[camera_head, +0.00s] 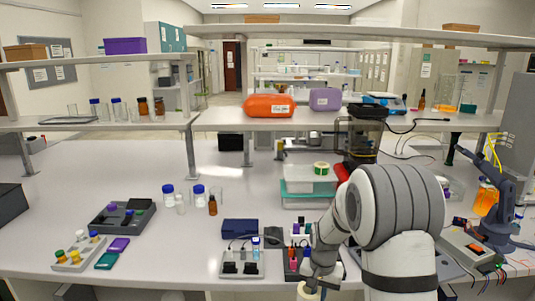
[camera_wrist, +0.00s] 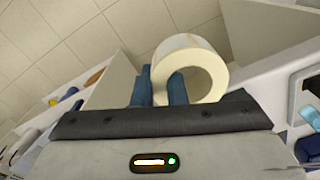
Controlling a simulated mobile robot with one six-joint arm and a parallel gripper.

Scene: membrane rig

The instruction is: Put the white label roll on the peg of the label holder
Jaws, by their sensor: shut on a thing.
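The white label roll (camera_wrist: 205,50) is held at my gripper (camera_wrist: 162,90) in the wrist view. Its wall sits between the two blue fingers, with the right finger at the hole and the left finger outside. In the head view the roll (camera_head: 308,292) shows partly at the bottom edge, below my gripper (camera_head: 318,284), in front of the bench's near edge. I cannot make out the label holder or its peg for certain in either view. My arm hides part of the bench at the right.
Near the front edge stand a grey socket block (camera_head: 240,266) and a dark blue box (camera_head: 240,228). A rack with coloured caps (camera_head: 80,253) stands at left. A roll with green (camera_head: 321,168) rests on stacked clear boxes (camera_head: 309,187).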

